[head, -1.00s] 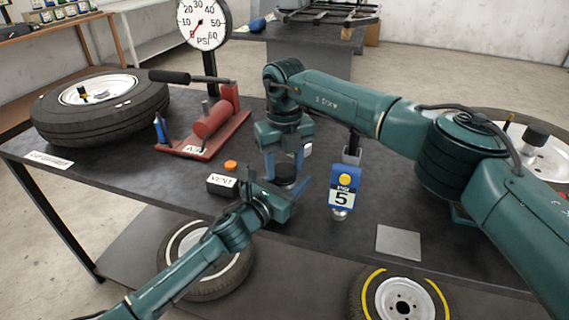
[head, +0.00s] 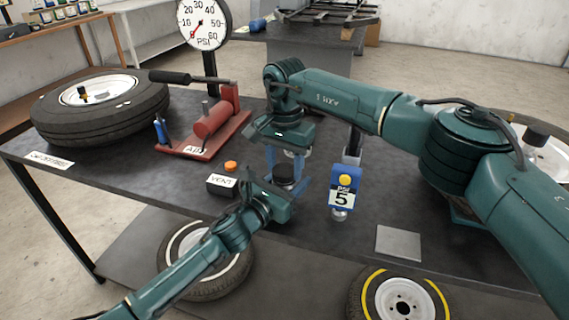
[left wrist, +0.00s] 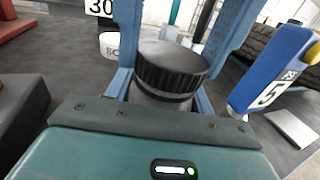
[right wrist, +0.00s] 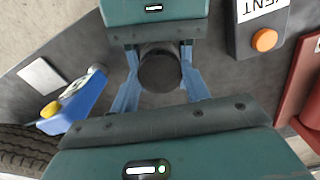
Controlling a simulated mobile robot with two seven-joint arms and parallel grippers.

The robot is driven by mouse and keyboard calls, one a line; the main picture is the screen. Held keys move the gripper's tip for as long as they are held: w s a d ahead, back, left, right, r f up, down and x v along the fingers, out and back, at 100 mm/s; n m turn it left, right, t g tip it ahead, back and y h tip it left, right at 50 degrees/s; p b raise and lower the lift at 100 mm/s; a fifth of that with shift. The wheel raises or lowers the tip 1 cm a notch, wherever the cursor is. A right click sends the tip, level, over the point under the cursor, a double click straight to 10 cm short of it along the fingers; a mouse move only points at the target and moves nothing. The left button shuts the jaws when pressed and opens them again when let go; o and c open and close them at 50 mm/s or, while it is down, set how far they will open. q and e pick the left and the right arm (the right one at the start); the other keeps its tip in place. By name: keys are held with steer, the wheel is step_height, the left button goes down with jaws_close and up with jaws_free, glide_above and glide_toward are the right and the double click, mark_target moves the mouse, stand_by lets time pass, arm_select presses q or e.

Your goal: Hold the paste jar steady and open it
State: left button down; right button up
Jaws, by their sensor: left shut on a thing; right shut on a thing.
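The paste jar stands upright on the dark bench, with a ribbed black lid (head: 285,171) on top; the lid shows large in the left wrist view (left wrist: 172,66) and from above in the right wrist view (right wrist: 160,70). The grey jar body (left wrist: 160,98) shows below the lid. My left gripper (head: 283,188) comes in low from the front and is shut on the jar body. My right gripper (head: 286,166) points down from above and is shut on the lid, one blue finger on each side. The lid sits on the jar; no gap shows.
A black VENT box (head: 222,184) with an orange button stands left of the jar. A red AIR pump (head: 208,128) and a tyre (head: 100,108) lie farther left. A grey plate (head: 398,243) lies front right.

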mark_target(285, 170)
steer(key=shift+n, duration=1)
steer(key=shift+r, duration=0.2)
steer(key=shift+r, duration=0.95)
steer(key=shift+r, duration=2)
arm_select(q)
steer(key=shift+c, duration=2.4)
jaws_free()
steer(key=shift+s, duration=0.1)
